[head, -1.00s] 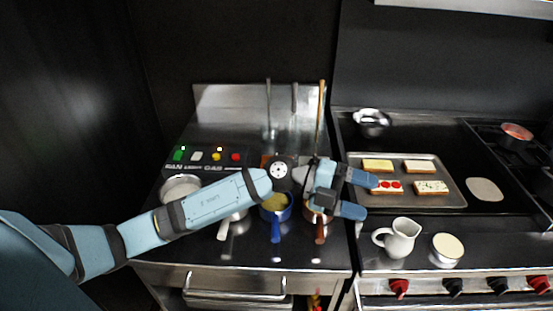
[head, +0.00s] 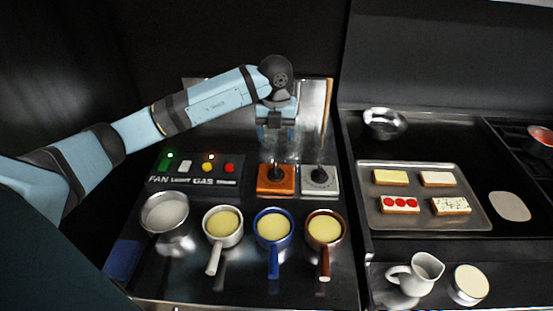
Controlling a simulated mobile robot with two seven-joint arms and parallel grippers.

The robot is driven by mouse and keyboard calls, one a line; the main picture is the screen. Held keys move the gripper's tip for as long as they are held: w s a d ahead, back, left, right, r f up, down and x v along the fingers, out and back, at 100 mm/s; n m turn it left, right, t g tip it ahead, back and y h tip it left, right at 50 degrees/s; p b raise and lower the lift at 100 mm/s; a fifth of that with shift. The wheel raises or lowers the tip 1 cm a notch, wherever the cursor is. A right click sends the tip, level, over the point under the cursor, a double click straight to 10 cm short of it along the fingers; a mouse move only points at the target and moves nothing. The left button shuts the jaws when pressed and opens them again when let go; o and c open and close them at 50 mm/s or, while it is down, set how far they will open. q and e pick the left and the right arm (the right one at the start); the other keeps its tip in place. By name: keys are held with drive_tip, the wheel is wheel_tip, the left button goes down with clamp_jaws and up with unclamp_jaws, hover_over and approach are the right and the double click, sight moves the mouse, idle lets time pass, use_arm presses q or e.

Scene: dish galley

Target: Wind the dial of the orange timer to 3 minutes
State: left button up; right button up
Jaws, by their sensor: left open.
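The orange timer (head: 266,188) sits on the steel counter behind the row of pans. Its dark dial knob (head: 276,175) shows on top, but the dial setting is too small to read. My left gripper (head: 276,142) is open and empty, above and slightly behind the orange timer, with its fingers pointing down. It appears apart from the timer. My right gripper is not in view.
A grey timer (head: 320,186) stands close on the right of the orange one. A switch panel (head: 195,172) is on the left. Several pans, including a blue one (head: 274,248), stand in front. A tray (head: 385,219) of toasts lies right.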

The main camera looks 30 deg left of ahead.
sight(275, 170)
use_arm(q)
drive_tip(key=f, duration=0.4)
drive_tip(key=shift+s+d+f+p, duration=0.1)
drive_tip(key=shift+s+d+p, duration=0.05)
drive_tip(key=shift+s+p, duration=0.2)
drive_tip(key=f+p, duration=0.1)
drive_tip(key=f, duration=0.7)
drive_tip(key=shift+w, duration=0.2)
drive_tip(key=shift+f, duration=0.7)
drive_tip(key=shift+c, duration=0.7)
drive_tip(key=c, duration=0.7)
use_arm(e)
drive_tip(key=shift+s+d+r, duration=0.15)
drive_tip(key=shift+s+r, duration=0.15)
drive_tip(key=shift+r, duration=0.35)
